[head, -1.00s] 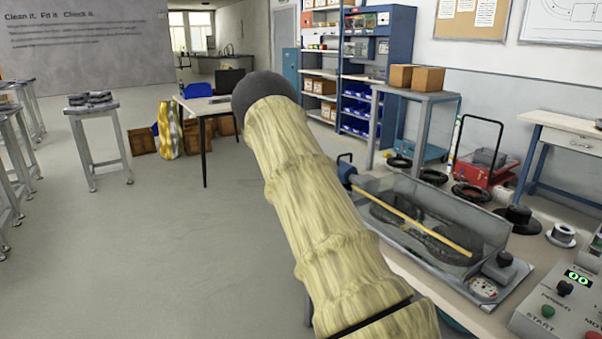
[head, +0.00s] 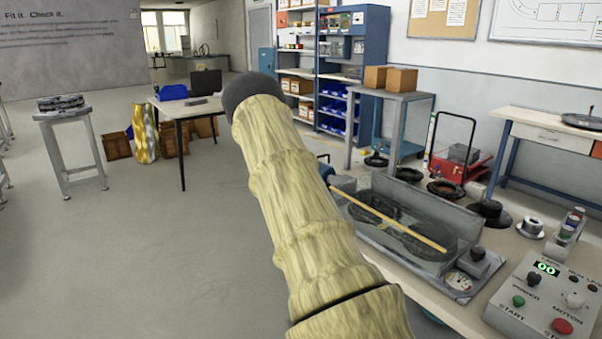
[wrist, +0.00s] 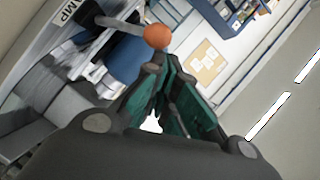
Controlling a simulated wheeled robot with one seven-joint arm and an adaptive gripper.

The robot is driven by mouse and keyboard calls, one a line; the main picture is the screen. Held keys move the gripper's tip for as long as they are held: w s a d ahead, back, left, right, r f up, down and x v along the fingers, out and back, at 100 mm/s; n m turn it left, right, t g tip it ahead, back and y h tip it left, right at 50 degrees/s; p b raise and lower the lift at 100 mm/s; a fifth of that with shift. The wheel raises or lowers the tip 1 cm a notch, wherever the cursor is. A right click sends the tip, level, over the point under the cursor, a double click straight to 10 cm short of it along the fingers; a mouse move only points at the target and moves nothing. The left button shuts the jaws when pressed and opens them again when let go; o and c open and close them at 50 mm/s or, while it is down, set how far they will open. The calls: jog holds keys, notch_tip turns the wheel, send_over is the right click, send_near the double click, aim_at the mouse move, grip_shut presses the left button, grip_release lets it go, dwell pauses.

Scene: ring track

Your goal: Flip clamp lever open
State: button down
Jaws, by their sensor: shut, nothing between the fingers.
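The clamp lever (wrist: 122,25) is a grey bar ending in an orange ball knob (wrist: 157,37), seen in the wrist view at the upper left. It runs from a grey body with a partly cut-off label reading "MP" (wrist: 66,14). My gripper (wrist: 157,72) has dark green-padded fingers, shut and empty. Its tips show just below the knob in the picture; I cannot tell whether they touch it. In the head view my sleeved arm hides my gripper, and the orange knob does not show.
In the head view, a bench at the right holds a clear-walled tray (head: 458,287) with a yellow rod (head: 400,222) and a control box (head: 535,300) with a red button. Open floor lies left.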

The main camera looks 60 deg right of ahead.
jog(key=shift+w+a, duration=0.1)
jog(key=shift+a, duration=0.05)
jog(key=a+r+p, duration=0.2)
jog(key=a, duration=0.7)
jog(key=shift+w+a+r, duration=0.15)
jog(key=shift+w+r, duration=0.05)
jog(key=shift+r, duration=0.1)
dwell(0.5)
